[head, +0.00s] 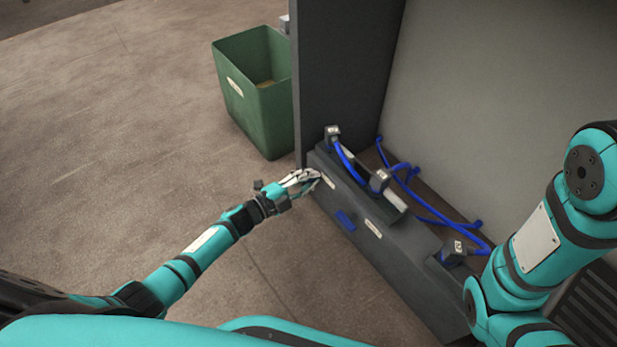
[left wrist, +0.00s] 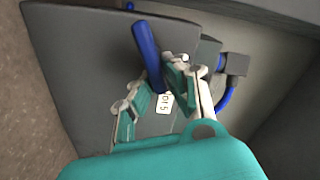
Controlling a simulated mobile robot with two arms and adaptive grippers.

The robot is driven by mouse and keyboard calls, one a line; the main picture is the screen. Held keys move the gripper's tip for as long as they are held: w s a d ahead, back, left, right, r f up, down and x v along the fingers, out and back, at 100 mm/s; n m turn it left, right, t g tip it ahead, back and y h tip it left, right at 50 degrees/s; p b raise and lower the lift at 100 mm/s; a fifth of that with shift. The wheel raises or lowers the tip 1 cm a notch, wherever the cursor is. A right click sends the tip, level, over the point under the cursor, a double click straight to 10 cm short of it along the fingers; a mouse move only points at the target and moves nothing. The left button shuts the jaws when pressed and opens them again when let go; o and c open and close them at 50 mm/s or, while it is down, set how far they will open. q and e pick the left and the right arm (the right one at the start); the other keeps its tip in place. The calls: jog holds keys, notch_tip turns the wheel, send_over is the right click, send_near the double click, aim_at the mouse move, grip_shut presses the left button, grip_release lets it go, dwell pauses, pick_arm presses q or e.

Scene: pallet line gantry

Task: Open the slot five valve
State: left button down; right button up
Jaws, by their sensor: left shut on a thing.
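My left gripper (head: 316,178) is at the far end of the dark grey valve block (head: 400,262), beside a small white label (head: 329,183). In the left wrist view, the left gripper (left wrist: 152,85) has its fingers on both sides of a blue valve handle (left wrist: 147,48), shut on it. The handle sticks up past the fingers. A white label (left wrist: 164,103) ending in "5" shows right by it, partly covered. In the head view this handle is hidden by the fingers. My right gripper is out of view; only my right arm shows.
Another blue handle (head: 346,220) and label (head: 373,229) are nearer on the block's face. Blue hoses (head: 405,185) and dark connectors (head: 380,180) lie behind it. A dark upright panel (head: 340,75) stands behind; a green bin (head: 262,110) is at left. The floor at left is clear.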

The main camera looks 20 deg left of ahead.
pick_arm(q)
jog(key=m, duration=0.2)
jog(key=f+m+b, duration=0.1)
jog(key=m, duration=0.1)
jog(key=shift+s+d+f+m, duration=0.1)
jog(key=shift+m, duration=0.3)
jog(key=shift+b, duration=0.3)
jog(key=c, duration=1.3)
grip_release()
jog(key=shift+c, duration=0.2)
jog(key=v, duration=1.2)
